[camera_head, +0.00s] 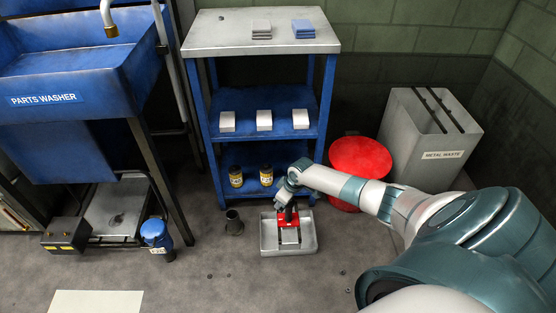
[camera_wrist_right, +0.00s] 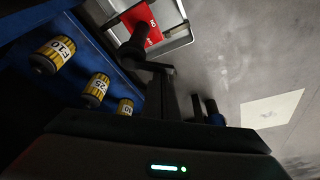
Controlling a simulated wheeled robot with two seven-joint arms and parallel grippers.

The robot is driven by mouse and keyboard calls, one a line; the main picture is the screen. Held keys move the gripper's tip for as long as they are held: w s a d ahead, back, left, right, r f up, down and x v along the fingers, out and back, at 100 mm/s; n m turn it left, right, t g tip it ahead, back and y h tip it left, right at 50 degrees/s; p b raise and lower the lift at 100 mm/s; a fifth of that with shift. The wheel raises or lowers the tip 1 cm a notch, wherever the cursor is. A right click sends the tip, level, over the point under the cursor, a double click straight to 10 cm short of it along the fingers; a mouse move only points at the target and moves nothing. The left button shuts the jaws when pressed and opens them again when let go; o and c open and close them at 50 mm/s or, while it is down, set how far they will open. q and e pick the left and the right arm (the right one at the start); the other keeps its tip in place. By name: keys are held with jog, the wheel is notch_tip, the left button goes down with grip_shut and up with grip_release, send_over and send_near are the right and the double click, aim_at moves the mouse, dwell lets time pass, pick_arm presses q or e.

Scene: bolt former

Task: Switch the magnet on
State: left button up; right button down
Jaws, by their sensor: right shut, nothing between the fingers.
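A red block (camera_head: 289,234), which looks like the magnet, sits in a shallow grey tray (camera_head: 310,238) on the floor. Its red face with a white mark also shows at the top of the wrist view (camera_wrist_right: 152,24). A dark upright part stands at its top in the head view. My right gripper (camera_head: 287,208) is just above the block, pointing down. Its dark fingers (camera_wrist_right: 163,72) are shut and empty. A dark knob-like part (camera_wrist_right: 132,50) is close to the fingertips; I cannot tell whether they touch. The switch position is unclear. My left gripper is not in view.
A blue shelf cart (camera_head: 327,100) with a grey top stands behind the tray, with yellow-labelled cans (camera_head: 266,176) low down. A black cup (camera_head: 233,222) is left of the tray. A red round lid (camera_head: 360,160) and metal waste bin (camera_head: 425,150) stand right. Front floor is mostly clear.

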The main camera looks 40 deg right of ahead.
jog(key=shift+s+d+f+n+y, duration=0.15)
jog(key=shift+s+n+y, duration=0.2)
jog(key=shift+n, duration=0.55)
jog(key=shift+s+d+n, duration=0.1)
jog(key=shift+s+n, duration=0.15)
jog(key=shift+n, duration=0.25)
jog(key=shift+s, duration=0.2)
pick_arm(q)
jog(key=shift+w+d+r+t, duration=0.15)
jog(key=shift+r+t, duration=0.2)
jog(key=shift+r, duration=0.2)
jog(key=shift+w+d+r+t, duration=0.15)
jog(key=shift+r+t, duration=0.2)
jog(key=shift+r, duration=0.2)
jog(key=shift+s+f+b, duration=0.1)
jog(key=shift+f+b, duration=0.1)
jog(key=shift+b, duration=0.15)
pick_arm(e)
jog(key=shift+d, duration=0.1)
jog(key=shift+w+d, duration=0.25)
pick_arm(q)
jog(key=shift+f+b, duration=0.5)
pick_arm(e)
jog(key=shift+w+d, duration=0.25)
jog(key=shift+d, duration=0.05)
jog(key=shift+a, duration=0.1)
